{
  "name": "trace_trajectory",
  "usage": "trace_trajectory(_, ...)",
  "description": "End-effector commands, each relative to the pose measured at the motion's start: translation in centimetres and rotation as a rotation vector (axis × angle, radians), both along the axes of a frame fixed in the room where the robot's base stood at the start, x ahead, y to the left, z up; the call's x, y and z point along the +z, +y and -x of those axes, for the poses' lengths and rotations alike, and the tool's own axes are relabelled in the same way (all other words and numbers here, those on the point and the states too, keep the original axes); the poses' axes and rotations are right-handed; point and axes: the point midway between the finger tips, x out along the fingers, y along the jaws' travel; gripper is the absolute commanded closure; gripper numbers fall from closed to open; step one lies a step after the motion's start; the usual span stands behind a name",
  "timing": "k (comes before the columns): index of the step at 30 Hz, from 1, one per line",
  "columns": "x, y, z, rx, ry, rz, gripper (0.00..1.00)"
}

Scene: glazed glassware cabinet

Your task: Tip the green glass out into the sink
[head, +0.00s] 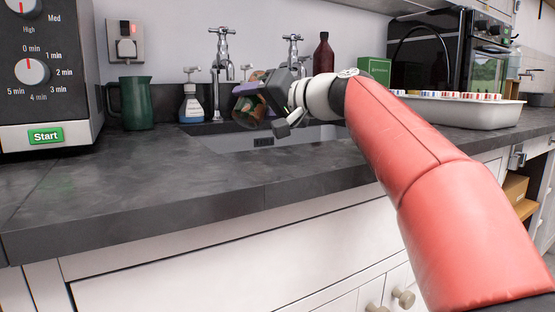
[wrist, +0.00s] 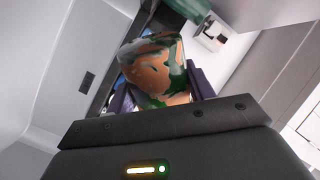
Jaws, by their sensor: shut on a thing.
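The green glass (head: 246,110) is held by my gripper (head: 262,92) over the sink (head: 290,136) in the head view. The glass is tilted well over, its round mouth facing down and toward the left. In the wrist view the glass (wrist: 152,68) sits between the purple fingers of my gripper (wrist: 160,92), green with brownish patches. I cannot tell whether those patches are contents or reflections. The gripper is shut on the glass. The sink's pale wall with a dark slot (wrist: 87,80) shows on the left of the wrist view. My arm hides part of the sink.
A dark green jug (head: 131,104) and a soap bottle (head: 191,104) stand left of the taps (head: 220,60). A brown bottle (head: 323,55) and a green box (head: 374,70) stand behind my arm. A white tray (head: 470,112) is at the right. The counter front (head: 190,180) is clear.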

Motion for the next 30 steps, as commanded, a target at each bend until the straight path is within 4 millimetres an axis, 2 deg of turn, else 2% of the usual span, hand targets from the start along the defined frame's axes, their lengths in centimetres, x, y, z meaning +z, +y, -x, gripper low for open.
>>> trace_trajectory(15,-0.9,0.1,0.2,0.001,0.281,-0.152,0.75)
trace_trajectory(17,-0.4,0.0,0.1,0.001,0.301,-0.164,0.75)
trace_trajectory(30,-0.1,0.0,0.0,0.001,0.391,-0.212,0.75)
